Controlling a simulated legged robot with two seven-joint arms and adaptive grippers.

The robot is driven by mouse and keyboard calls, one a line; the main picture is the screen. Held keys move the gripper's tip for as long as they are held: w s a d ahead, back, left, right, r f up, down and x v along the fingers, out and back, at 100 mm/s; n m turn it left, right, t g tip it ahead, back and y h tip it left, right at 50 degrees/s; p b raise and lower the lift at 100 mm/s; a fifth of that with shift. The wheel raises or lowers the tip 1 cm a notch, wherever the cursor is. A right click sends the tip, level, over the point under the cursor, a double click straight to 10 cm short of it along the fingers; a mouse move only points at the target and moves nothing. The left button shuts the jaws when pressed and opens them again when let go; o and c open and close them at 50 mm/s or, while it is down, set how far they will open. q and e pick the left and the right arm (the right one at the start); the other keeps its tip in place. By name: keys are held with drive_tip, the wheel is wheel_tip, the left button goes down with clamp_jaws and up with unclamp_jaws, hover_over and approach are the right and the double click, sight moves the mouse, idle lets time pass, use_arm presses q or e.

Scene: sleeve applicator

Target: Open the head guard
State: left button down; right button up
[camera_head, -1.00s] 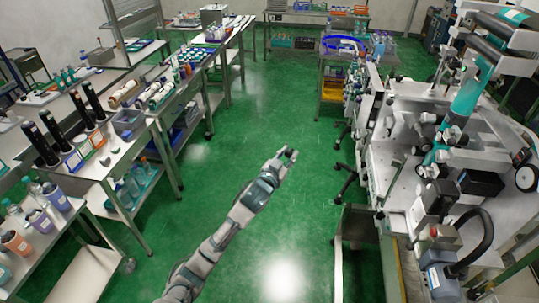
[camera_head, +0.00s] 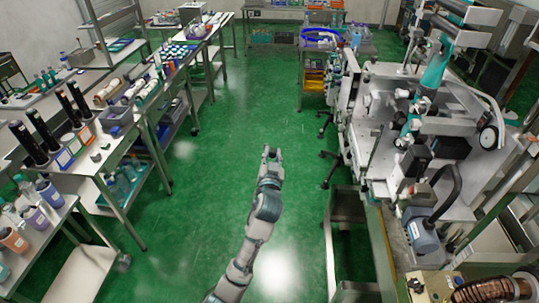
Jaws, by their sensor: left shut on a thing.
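The sleeve applicator machine (camera_head: 462,118) stands at the right, with a grey frame and a teal cylinder (camera_head: 436,72). I cannot tell which of its parts is the head guard. My left arm comes up from the bottom middle over the green floor. Its gripper (camera_head: 271,153) is in the aisle, to the left of the machine and apart from it. The fingers are close together. What they hold is too small to make out. My right gripper is not in view.
Benches with bottles, dark cylinders (camera_head: 80,101) and trays line the left side. A table with a blue ring (camera_head: 320,36) stands at the back. A dark metal frame (camera_head: 345,210) stands beside the machine. The green floor (camera_head: 225,180) between is clear.

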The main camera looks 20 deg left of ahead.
use_arm(q)
drive_tip(key=shift+f, duration=0.1)
drive_tip(key=c, duration=0.9)
unclamp_jaws()
drive_tip(key=shift+w, duration=0.1)
drive_tip(key=v, duration=1.2)
drive_tip(key=shift+d+f, duration=0.1)
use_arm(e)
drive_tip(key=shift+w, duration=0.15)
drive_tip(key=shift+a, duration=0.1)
